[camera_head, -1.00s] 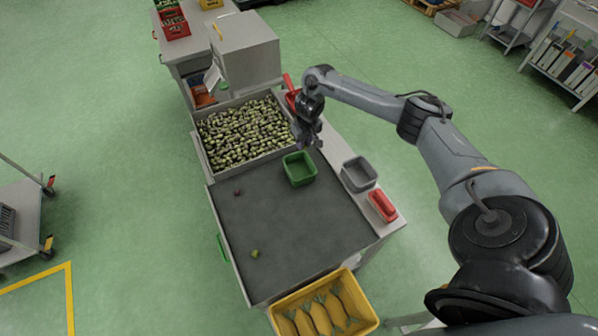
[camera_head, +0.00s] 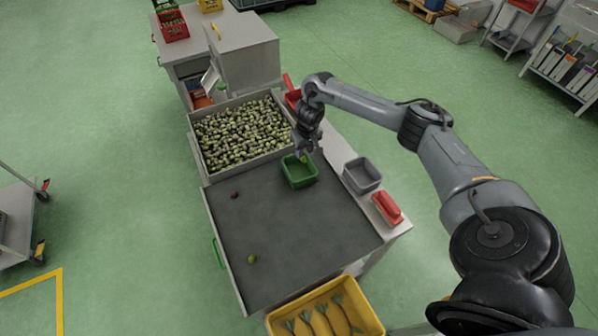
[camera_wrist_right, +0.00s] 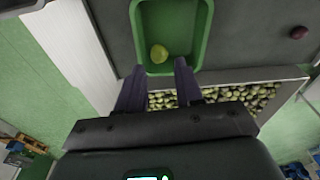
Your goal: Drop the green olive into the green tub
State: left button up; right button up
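The green tub (camera_head: 299,182) stands at the back of the grey mat, beside the olive tray. My right gripper (camera_head: 303,154) is at the tub's back edge, pointing down; its two fingers (camera_wrist_right: 160,72) show apart in the wrist view. A yellow-green olive (camera_wrist_right: 159,53) shows within the tub's outline (camera_wrist_right: 204,30), just past the fingertips, with gaps on both sides. I cannot tell whether it is falling or lying on the tub's floor. Another green olive (camera_head: 252,259) lies on the mat near the front. My left gripper is out of view.
A dark red olive (camera_head: 234,195) lies on the mat's left. A large tray (camera_head: 197,150) of olives stands behind. A grey tub (camera_head: 362,188) and a red object (camera_head: 387,208) are on the right. A yellow crate (camera_head: 372,322) is in front. The mat's middle is clear.

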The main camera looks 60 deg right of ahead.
jog(key=shift+o, duration=1.2)
notch_tip(320, 180, up, 11)
jog(key=s+p, duration=0.1)
jog(key=p, duration=0.3)
jog(key=shift+a+f+p, duration=0.15)
jog(key=shift+a+p, duration=0.15)
jog(key=shift+s, duration=0.1)
